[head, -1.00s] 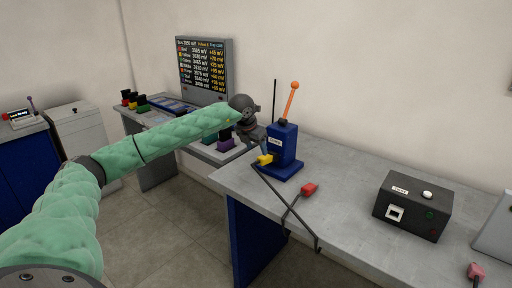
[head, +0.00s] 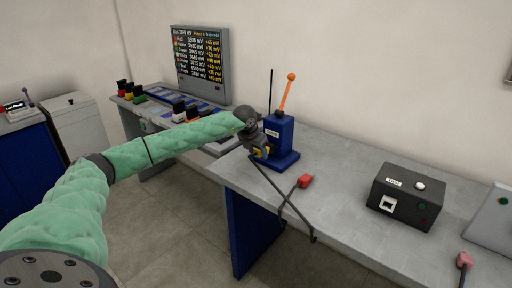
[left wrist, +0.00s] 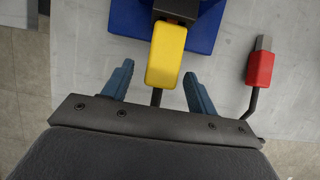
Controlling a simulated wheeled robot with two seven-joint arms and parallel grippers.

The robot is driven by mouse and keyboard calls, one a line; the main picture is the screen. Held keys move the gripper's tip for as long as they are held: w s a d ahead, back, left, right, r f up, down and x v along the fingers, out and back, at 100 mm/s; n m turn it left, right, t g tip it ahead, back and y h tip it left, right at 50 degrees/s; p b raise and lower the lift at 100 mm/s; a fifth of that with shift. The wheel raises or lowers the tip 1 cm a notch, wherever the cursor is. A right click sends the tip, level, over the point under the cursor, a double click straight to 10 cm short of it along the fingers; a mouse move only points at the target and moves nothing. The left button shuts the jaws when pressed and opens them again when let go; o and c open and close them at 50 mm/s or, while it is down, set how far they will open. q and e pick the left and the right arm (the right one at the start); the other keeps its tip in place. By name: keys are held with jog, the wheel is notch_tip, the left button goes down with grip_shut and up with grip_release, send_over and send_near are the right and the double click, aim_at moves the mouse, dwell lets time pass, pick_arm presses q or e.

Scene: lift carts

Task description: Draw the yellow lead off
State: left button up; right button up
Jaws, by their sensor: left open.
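The yellow lead's plug (left wrist: 167,56) sits against a dark socket on the blue stand (head: 279,140). In the left wrist view its dark cable runs down from the plug between my fingers. My left gripper (left wrist: 157,85) is open, with one blue-grey finger on each side of the cable, just short of the yellow body. In the head view my left gripper (head: 262,150) is at the stand's front and partly hides the yellow plug (head: 264,152). My right gripper is not in view.
A red plug (head: 304,181) on a dark cable lies on the grey bench (head: 345,168) to the right. An orange-knobbed lever (head: 287,92) rises from the stand. A black box (head: 411,197) stands farther right. A display board (head: 202,66) stands behind.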

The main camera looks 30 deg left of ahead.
aim_at(249, 156)
pick_arm(q)
jog(key=c, duration=1.1)
jog(key=shift+s, duration=0.15)
jog(key=shift+s+a+r+b, duration=0.1)
jog(key=shift+s+r+b, duration=0.2)
jog(key=shift+s, duration=0.6)
jog(key=shift+s+a+r+b, duration=0.15)
jog(key=shift+s+r, duration=0.1)
jog(key=shift+s, duration=0.65)
jog(key=shift+s+r+b, duration=0.25)
jog(key=shift+s+r, duration=0.05)
jog(key=shift+s, duration=0.6)
jog(key=shift+s, duration=0.1)
jog(key=shift+r, duration=0.2)
jog(key=shift+r+p, duration=0.45)
jog(key=shift+r, duration=2.5)
